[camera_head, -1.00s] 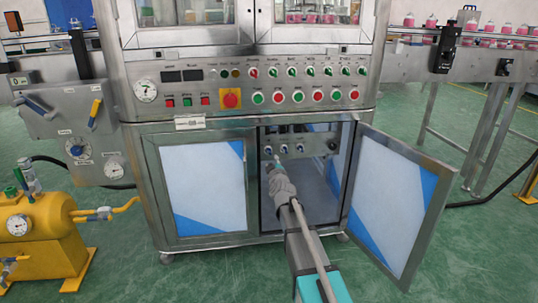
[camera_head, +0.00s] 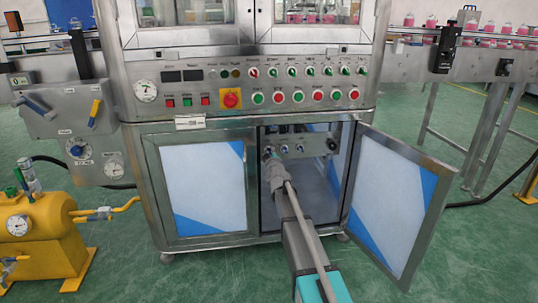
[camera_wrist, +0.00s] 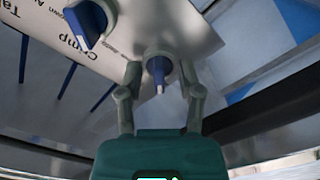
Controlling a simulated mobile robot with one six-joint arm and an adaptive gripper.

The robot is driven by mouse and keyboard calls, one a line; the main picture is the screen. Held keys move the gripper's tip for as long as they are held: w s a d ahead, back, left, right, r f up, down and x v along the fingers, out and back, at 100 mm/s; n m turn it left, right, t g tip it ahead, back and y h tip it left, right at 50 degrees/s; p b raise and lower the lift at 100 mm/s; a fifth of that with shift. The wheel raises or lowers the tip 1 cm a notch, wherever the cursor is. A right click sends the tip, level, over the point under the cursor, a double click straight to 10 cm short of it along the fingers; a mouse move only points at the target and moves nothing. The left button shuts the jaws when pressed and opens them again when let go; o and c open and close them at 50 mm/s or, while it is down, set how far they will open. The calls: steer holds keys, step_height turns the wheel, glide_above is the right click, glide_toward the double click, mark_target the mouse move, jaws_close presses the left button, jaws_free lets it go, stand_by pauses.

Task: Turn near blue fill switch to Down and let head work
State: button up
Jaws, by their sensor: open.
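My gripper (camera_head: 270,166) reaches into the open cabinet, close to the leftmost blue switch (camera_head: 267,151) on the small inner panel. In the wrist view, my gripper (camera_wrist: 160,82) is open, with one finger on each side of a blue switch (camera_wrist: 157,66) that has a white pointer mark. I cannot tell whether the fingers touch it. A second blue switch (camera_wrist: 88,22) with a white mark is at the upper left of that view. In the head view, two more blue switches (camera_head: 284,149) (camera_head: 300,148) sit to the right of my gripper.
The open cabinet door (camera_head: 398,203) stands out on the right, and the closed door (camera_head: 203,185) is on the left. The main button panel (camera_head: 250,84) is above the opening. A yellow tank (camera_head: 38,240) stands at the far left.

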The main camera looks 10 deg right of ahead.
jaws_close()
steer(key=shift+a, duration=0.1)
steer(key=shift+m, duration=0.4)
steer(key=m, duration=1.2)
steer(key=shift+m, duration=0.3)
steer(key=m, duration=0.4)
steer(key=shift+m, duration=0.3)
